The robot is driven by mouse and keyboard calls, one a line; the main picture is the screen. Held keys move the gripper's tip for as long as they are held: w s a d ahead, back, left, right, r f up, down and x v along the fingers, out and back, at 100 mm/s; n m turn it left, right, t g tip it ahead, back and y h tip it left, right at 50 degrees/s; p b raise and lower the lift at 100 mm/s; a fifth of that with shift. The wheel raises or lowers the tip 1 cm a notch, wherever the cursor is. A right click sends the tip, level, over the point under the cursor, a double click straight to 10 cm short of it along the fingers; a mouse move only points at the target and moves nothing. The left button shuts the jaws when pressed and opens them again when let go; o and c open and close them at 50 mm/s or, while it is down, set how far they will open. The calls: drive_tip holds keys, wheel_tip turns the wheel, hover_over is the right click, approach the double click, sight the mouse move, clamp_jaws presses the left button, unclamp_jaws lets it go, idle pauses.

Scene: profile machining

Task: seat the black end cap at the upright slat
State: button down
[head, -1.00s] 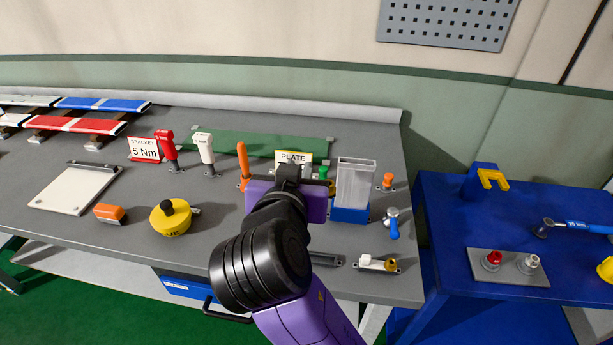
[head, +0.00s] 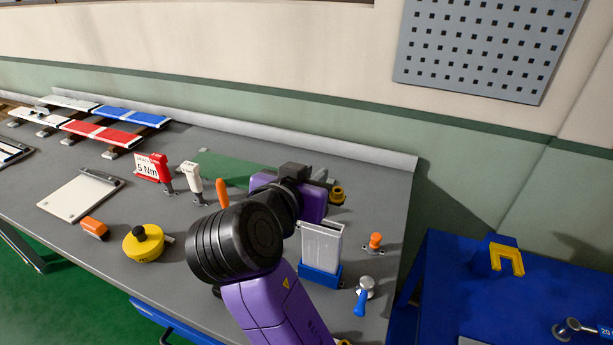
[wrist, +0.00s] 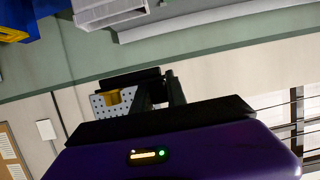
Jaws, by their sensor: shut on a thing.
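The upright slat (head: 322,243) is a pale silver, flat profile standing in a blue holder (head: 320,277) near the bench's right end. Its ribbed grey end appears at the top of the wrist view (wrist: 108,10). My gripper (wrist: 165,82) is shut on a dark, flat piece, which looks like the black end cap (wrist: 128,77). In the head view my gripper (head: 293,172) is above the bench, up and left of the slat in the picture and apart from it. My arm and wrist hide the fingertips there.
A brass-coloured piece (head: 338,194) shows right beside my gripper. An orange-topped knob (head: 375,241) and a blue-handled tool (head: 362,296) stand right of the slat. A blue bench (head: 450,275) is at right.

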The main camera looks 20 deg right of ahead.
drive_tip(key=shift+d, duration=0.2)
drive_tip(key=shift+f, duration=0.15)
drive_tip(key=shift+f+b, duration=1.8)
drive_tip(key=shift+f, duration=0.6)
drive_tip(key=shift+f+b, duration=0.7)
drive_tip(key=shift+f, duration=0.3)
drive_tip(key=c, duration=1.3)
unclamp_jaws()
drive_tip(key=shift+o, duration=0.2)
drive_tip(key=shift+s+a, duration=0.1)
